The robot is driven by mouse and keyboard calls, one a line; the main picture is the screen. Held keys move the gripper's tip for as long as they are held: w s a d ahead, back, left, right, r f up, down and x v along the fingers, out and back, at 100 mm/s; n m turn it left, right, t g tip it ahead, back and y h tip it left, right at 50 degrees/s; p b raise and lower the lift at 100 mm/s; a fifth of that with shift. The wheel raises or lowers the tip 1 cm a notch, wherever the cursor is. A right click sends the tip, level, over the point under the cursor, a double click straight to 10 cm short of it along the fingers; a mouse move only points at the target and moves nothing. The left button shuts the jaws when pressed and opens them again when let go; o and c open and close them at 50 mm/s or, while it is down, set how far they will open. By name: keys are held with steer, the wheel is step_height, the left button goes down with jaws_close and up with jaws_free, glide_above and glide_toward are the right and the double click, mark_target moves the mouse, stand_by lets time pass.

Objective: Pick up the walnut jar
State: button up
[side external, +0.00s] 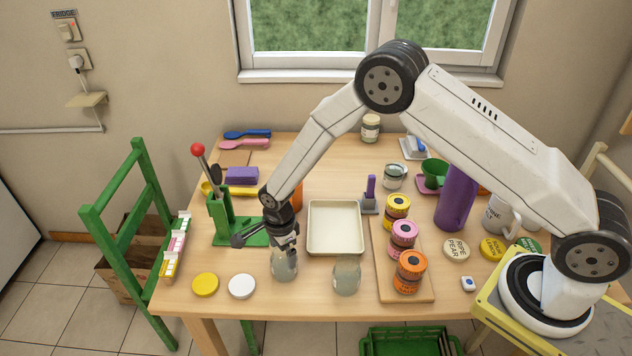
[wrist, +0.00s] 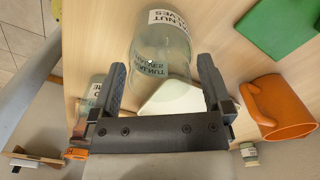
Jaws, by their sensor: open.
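The walnut jar is clear glass with a white label reading WALNUT; in the wrist view (wrist: 160,42) it lies between my gripper's fingers. In the side view the glass jar (side external: 285,268) stands near the table's front edge, directly below my gripper (side external: 285,243). My gripper is open, with a finger to either side of the jar in the wrist view (wrist: 160,68). I cannot tell whether the fingers touch the glass. The gripper hides the jar's top in the side view.
A second glass jar (side external: 346,277) stands to the right, by the cream tray (side external: 334,250). Yellow (side external: 205,284) and white (side external: 242,286) lids lie to the left. A green lever press (side external: 222,222) stands behind left. An orange mug (wrist: 282,108) is close by in the wrist view.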

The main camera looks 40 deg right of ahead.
stand_by(0.3)
jaws_close()
steer(key=shift+r, duration=0.2)
steer(key=shift+r, duration=0.5)
steer(key=s+d+r, duration=0.3)
steer(key=s+r, duration=0.8)
steer(key=s, duration=0.2)
steer(key=shift+s+r, duration=0.3)
steer(key=shift+s, duration=0.05)
stand_by(0.5)
